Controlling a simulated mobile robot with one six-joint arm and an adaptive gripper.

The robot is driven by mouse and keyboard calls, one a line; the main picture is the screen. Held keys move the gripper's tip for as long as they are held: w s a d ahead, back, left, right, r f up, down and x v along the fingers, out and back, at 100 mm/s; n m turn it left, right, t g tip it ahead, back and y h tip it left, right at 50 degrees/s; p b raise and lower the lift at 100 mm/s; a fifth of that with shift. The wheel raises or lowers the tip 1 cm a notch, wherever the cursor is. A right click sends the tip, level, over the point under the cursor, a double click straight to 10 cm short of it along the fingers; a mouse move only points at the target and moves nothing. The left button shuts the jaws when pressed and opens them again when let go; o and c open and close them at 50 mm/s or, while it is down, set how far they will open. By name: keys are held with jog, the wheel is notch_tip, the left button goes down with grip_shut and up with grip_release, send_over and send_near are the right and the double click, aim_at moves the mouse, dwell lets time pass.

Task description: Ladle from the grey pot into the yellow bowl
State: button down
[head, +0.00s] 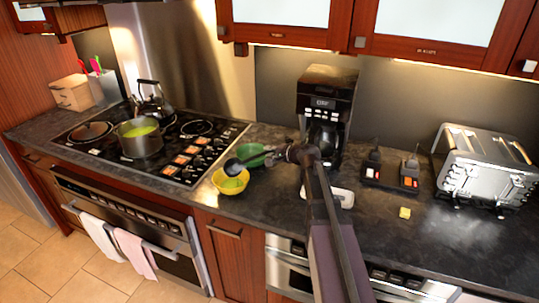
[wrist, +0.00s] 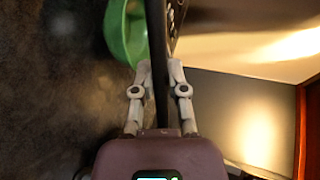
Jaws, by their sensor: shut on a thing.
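The grey pot (head: 141,149) stands on the stove with green soup showing inside. The yellow bowl (head: 236,191) sits on the dark counter right of the stove, with something green in it. My gripper (head: 287,153) is shut on the handle of a dark ladle (head: 233,166). The ladle's handle (wrist: 157,40) runs between both fingers in the wrist view. The ladle's head is over the back left part of the yellow bowl in the head view. Whether it touches the rim and what it holds cannot be told.
A green bowl (head: 250,151) stands just behind the yellow bowl, close to the ladle. A coffee machine (head: 326,100) stands behind my gripper. A kettle (head: 150,101) is behind the pot. A toaster (head: 486,168) stands at the right. Cabinets (head: 440,30) hang above the counter.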

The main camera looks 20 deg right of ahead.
jog(key=shift+s+d+f+t+y+b, duration=0.1)
jog(key=shift+f+t+y+b, duration=0.35)
jog(key=shift+b, duration=0.75)
jog(key=shift+f+t+y+b, duration=0.15)
jog(key=shift+t+b, duration=0.6)
jog(key=shift+b, duration=0.45)
jog(key=shift+r+t+b, duration=0.15)
jog(key=shift+t+b, duration=0.15)
jog(key=shift+b, duration=0.2)
jog(key=shift+r+p, duration=0.25)
jog(key=shift+p, duration=0.55)
jog(key=shift+r+g+h+p, duration=0.25)
jog(key=shift+g+h+p, duration=0.45)
jog(key=shift+g+p, duration=1.55)
jog(key=shift+r+m+g+h+p, duration=0.2)
jog(key=shift+g+h+p, duration=0.5)
jog(key=shift+p, duration=1.35)
jog(key=shift+r+m+g+h+p, duration=0.1)
jog(key=shift+r+g+h+p, duration=0.25)
jog(key=shift+g+p, duration=1.15)
